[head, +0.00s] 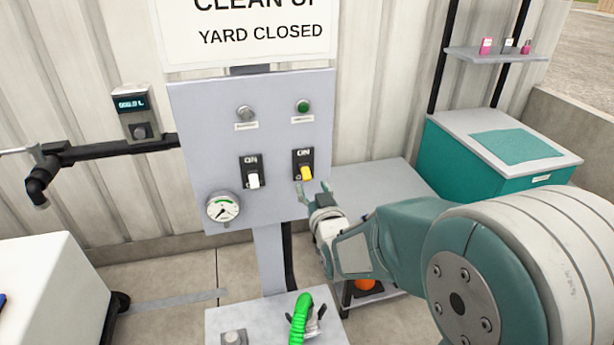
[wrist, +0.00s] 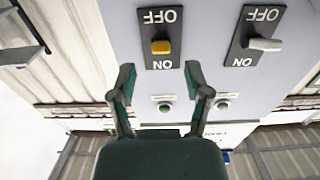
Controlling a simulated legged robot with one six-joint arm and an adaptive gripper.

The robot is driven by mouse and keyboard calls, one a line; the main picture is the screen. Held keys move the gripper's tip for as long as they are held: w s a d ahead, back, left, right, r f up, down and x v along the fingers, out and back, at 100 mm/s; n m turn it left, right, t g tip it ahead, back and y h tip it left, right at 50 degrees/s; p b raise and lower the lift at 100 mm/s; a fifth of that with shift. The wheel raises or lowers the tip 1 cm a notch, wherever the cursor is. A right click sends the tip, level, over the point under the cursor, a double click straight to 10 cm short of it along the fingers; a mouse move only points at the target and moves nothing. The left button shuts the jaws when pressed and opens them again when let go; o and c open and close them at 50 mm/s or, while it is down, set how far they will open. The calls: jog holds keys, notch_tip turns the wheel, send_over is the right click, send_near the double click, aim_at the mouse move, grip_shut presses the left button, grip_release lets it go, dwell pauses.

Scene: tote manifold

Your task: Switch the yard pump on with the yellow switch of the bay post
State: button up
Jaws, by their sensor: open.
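The bay post carries a grey panel (head: 215,155) with two switches. The yellow switch (head: 306,173) is on the right, its lever sitting low on its black plate, below the ON label. In the wrist view, which is upside down, the yellow lever (wrist: 161,47) lies between the OFF and ON labels. My gripper (head: 316,190) is just below and right of the yellow switch in the head view. In the wrist view my gripper (wrist: 160,76) is open and empty, its fingers spread to either side of the lever's line, with no contact visible.
A white switch (head: 254,181) sits left of the yellow one. A green lamp (head: 303,106) and a grey lamp (head: 245,113) are above them. A gauge (head: 223,208) is at the panel's lower left. A green hose (head: 299,320) stands below. A grey bench (head: 375,190) is behind my gripper.

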aim_at(308, 180)
jog(key=x, duration=0.5)
jog(key=shift+w+a, duration=0.1)
jog(key=shift+a, duration=0.05)
jog(key=shift+c, duration=0.3)
grip_shut()
